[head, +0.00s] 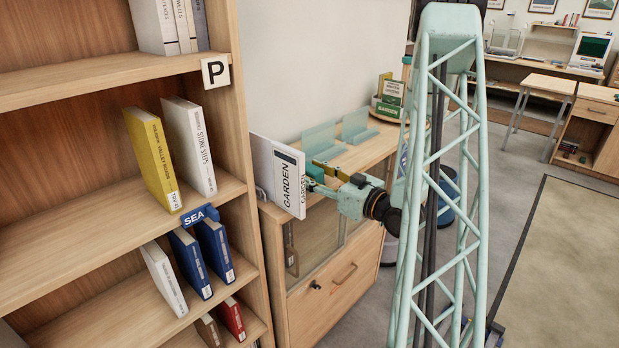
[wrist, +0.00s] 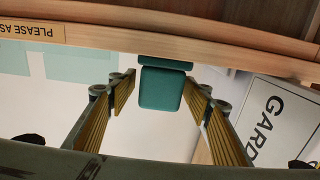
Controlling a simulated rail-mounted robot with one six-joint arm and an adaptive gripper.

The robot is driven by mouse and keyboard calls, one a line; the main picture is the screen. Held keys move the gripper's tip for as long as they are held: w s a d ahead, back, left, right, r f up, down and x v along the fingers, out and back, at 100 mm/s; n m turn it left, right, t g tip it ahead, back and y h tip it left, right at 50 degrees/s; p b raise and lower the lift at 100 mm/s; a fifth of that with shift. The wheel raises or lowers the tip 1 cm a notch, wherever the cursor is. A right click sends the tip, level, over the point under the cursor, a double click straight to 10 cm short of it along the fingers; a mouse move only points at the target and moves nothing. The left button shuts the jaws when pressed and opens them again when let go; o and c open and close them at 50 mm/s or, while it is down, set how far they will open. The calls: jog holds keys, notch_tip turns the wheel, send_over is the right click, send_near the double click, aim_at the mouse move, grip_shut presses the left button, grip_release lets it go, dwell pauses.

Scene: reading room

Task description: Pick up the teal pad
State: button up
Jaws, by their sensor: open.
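The teal pad (wrist: 161,88) is a small rounded square block below a thin teal strip, in the upper middle of the wrist view. My gripper (head: 320,176) is open, and its two yellow ribbed fingers stand on either side of the pad in that view, with a gap showing on each side. I cannot tell how deep the pad sits between the fingertips. In the head view, a small dark teal patch (head: 314,172) shows by the fingers, close to the white GARDEN book; much of it is hidden.
The white GARDEN book (head: 289,182) stands beside my gripper on the low wooden cabinet (head: 335,284); it also shows at the right of the wrist view (wrist: 274,115). Translucent teal dividers (head: 319,139) stand behind. A tall bookshelf (head: 250,190) is at left.

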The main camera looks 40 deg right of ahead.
aim_at(310, 167)
jog(key=c, duration=0.9)
jog(key=shift+c, duration=0.2)
jog(key=shift+r, duration=0.15)
jog(key=shift+r+p, duration=1.3)
jog(key=shift+r, duration=3.55)
jog(key=shift+o, duration=0.8)
jog(key=shift+c, duration=0.3)
jog(key=shift+d, duration=0.15)
